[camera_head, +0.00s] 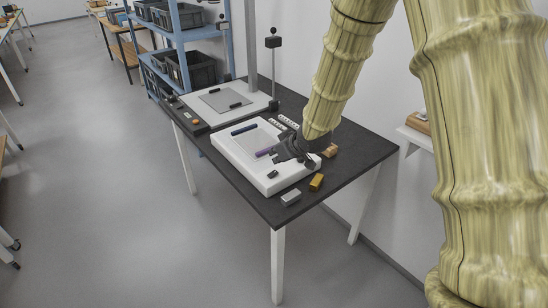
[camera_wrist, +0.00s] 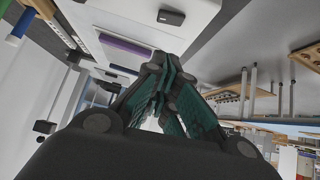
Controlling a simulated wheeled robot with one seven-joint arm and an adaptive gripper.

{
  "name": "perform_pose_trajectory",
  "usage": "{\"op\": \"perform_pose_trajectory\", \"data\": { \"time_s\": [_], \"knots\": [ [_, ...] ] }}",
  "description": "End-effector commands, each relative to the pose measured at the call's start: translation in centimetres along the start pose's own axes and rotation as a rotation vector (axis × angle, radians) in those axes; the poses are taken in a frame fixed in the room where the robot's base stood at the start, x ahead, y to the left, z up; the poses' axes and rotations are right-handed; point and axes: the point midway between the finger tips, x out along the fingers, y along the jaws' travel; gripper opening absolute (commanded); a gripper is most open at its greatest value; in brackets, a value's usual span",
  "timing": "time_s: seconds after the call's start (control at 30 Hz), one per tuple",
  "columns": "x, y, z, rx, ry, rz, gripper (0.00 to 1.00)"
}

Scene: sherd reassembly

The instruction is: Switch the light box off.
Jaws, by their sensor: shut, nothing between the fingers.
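The light box (camera_head: 228,153) is a low white case on the dark table, with a pale panel in its top. I cannot tell whether the panel is lit. A small black rocker switch (camera_head: 272,174) sits on the case near its front end; the switch also shows in the wrist view (camera_wrist: 171,17), near the top edge. A dark blue bar (camera_head: 244,129) and a purple bar (camera_head: 264,152) lie on the panel. My gripper (camera_head: 287,151) is shut and empty, over the right side of the box, behind the switch and apart from it. Its fingers (camera_wrist: 168,92) show in the wrist view.
A grey block (camera_head: 291,197), a yellow block (camera_head: 316,182) and a tan wooden piece (camera_head: 330,150) lie around the box's front and right. A copy stand (camera_head: 262,103) stands behind, with a control box (camera_head: 189,119) beside it. Blue shelving (camera_head: 180,45) is farther back.

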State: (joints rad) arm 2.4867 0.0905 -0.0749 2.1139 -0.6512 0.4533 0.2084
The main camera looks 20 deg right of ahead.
Motion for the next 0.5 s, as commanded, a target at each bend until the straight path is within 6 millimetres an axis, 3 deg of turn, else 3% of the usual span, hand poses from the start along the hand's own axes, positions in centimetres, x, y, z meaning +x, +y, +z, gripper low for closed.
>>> {"op": "perform_pose_trajectory", "data": {
  "time_s": [0.3,0.5],
  "knots": [
    [-4.2,-0.3,0.0,0.001,0.001,0.000,0.00],
    [-6.0,-0.5,0.0,0.000,0.001,0.000,0.00]
  ]
}}
